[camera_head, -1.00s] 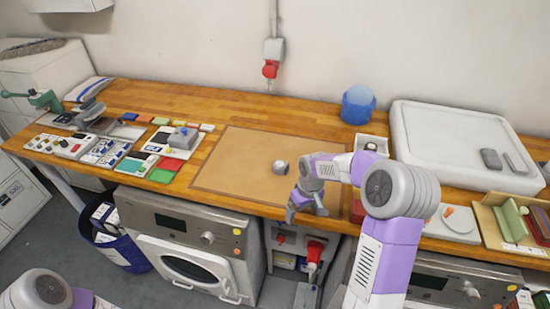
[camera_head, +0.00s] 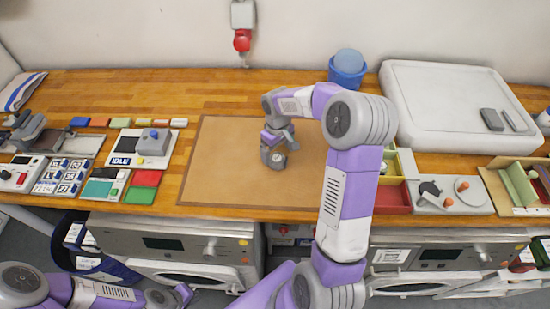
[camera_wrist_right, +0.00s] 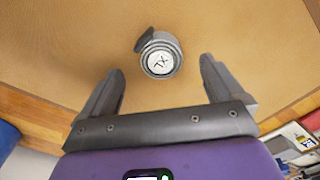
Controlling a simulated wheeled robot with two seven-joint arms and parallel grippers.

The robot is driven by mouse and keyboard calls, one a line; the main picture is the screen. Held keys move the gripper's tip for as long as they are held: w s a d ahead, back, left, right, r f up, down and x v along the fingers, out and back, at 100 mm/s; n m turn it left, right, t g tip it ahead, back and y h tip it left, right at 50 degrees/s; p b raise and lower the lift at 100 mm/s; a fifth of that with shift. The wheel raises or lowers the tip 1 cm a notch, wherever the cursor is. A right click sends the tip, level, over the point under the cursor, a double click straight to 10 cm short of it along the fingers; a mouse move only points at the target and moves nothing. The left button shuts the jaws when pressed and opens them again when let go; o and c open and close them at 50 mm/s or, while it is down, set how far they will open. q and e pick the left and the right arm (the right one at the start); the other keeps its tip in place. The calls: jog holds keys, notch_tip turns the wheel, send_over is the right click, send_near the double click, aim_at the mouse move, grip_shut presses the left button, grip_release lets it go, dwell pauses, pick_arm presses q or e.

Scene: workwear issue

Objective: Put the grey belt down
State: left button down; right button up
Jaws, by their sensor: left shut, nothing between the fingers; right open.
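The grey belt is a small coiled roll (camera_head: 278,161) on the brown mat (camera_head: 225,175). In the right wrist view the coil (camera_wrist_right: 159,58) lies beyond my fingertips, with a white marked disc at its centre and a dark end sticking out at its upper left. My right gripper (camera_head: 273,143) is open over the mat, close to the coil; in the wrist view its two fingers (camera_wrist_right: 160,75) are apart with nothing between them. My left gripper (camera_head: 182,294) is shut and empty at the lower left, in front of the counter.
Label cards and coloured blocks (camera_head: 145,178) fill the counter left of the mat. A white case (camera_head: 435,85), a blue tub (camera_head: 347,68) and a grey tray (camera_head: 450,205) stand to the right. The mat's left part is clear.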

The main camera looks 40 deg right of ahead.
aim_at(277, 158)
notch_tip(277, 158, down, 5)
jog(key=shift+r, duration=0.2)
jog(key=shift+c, duration=0.3)
jog(key=c, duration=1.2)
